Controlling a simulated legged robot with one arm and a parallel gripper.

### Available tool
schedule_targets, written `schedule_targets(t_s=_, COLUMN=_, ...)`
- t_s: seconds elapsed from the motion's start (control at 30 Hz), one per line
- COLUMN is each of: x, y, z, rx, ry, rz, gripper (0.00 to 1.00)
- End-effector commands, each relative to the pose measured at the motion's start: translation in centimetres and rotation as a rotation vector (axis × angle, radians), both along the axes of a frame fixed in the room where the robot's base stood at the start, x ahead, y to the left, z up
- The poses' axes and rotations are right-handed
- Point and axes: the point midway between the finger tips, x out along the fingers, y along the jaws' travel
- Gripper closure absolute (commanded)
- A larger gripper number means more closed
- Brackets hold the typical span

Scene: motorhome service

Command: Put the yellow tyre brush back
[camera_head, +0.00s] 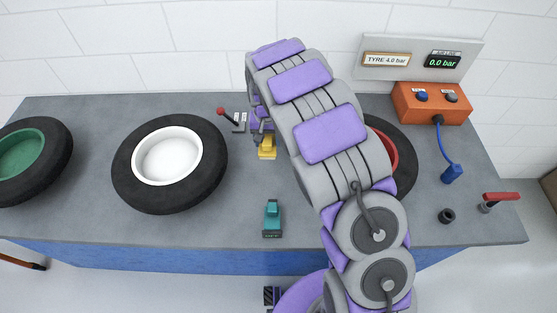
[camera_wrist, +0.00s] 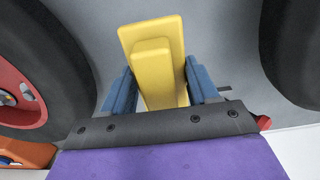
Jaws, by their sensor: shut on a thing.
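The yellow tyre brush (camera_head: 267,153) is at my gripper's end, over the grey bench top between the white-rimmed tyre and my arm. The wrist view shows the yellow brush (camera_wrist: 154,60) between the two blue fingers of my gripper (camera_wrist: 160,88), which is shut on it. In the head view my arm hides most of the gripper. I cannot tell whether the brush touches the bench.
A white-rimmed tyre (camera_head: 200,185) lies left of the gripper, a green-rimmed tyre (camera_head: 62,165) farther left. A red-rimmed tyre (camera_head: 408,160) is partly behind my arm. A red-knobbed lever (camera_head: 238,126) is close behind. An orange box (camera_head: 432,104) and blue connector (camera_head: 453,174) are at right.

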Motion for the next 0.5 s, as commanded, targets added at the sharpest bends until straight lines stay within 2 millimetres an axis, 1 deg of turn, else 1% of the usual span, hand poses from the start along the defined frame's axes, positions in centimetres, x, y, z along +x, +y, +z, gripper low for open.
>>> schedule_targets(t_s=0.03, x=-0.1, y=0.5, z=-0.3, rx=0.000, ry=0.000, rz=0.005, gripper=0.70)
schedule_targets(t_s=0.17, x=-0.2, y=0.9, z=-1.5, rx=0.000, ry=0.000, rz=0.008, gripper=0.70)
schedule_targets(t_s=0.4, x=-0.2, y=0.9, z=-5.8, rx=-0.003, ry=0.004, rz=0.008, gripper=0.70)
schedule_targets(t_s=0.5, x=-0.2, y=0.9, z=-6.7, rx=-0.003, ry=0.002, rz=0.008, gripper=0.70)
